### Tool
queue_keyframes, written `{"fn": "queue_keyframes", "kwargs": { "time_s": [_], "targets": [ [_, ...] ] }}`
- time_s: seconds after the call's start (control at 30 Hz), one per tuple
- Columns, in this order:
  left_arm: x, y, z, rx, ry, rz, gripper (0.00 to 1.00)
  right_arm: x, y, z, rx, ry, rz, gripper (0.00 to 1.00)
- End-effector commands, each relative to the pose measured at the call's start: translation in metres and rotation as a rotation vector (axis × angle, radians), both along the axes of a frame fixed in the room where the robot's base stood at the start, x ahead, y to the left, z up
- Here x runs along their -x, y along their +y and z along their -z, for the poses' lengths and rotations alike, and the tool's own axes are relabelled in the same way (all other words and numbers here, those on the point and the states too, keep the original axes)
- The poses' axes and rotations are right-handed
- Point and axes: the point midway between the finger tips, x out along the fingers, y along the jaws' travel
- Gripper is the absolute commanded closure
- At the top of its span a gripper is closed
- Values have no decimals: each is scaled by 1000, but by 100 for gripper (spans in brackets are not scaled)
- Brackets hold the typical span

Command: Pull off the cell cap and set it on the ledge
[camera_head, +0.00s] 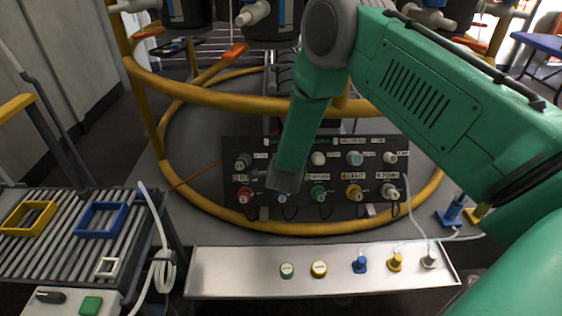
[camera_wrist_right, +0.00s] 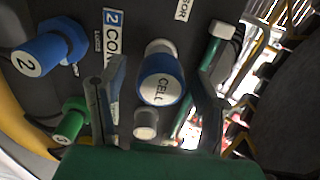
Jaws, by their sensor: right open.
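The cell cap (camera_wrist_right: 162,85), blue with a white face marked "CELL", sits on the dark panel in the right wrist view. My right gripper (camera_wrist_right: 163,75) is open, with one finger on either side of the cap. I cannot tell whether the fingers touch it. In the head view my right gripper (camera_head: 284,180) is in front of the panel (camera_head: 335,212), and my arm hides the cell cap there. My left gripper is not in view.
Other capped connectors (camera_head: 319,193) crowd the panel. A yellow ring rail (camera_head: 200,95) surrounds it. A slatted table (camera_head: 60,247) with trays is at left.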

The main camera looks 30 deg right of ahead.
Motion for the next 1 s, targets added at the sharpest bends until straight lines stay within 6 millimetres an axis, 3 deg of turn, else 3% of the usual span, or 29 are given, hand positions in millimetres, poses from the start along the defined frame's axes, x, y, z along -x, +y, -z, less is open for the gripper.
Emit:
{"fn": "queue_keyframes", "kwargs": {
  "time_s": [0.73,0.77,0.9,1.0],
  "targets": [
    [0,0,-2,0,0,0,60,0,0,-1,-1,0,1,43],
    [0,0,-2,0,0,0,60,0,0,-1,-1,0,1,50],
    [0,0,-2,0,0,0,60,0,0,-1,-1,0,1,99],
    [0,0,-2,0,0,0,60,0,0,-1,-1,0,1,100]
  ]
}}
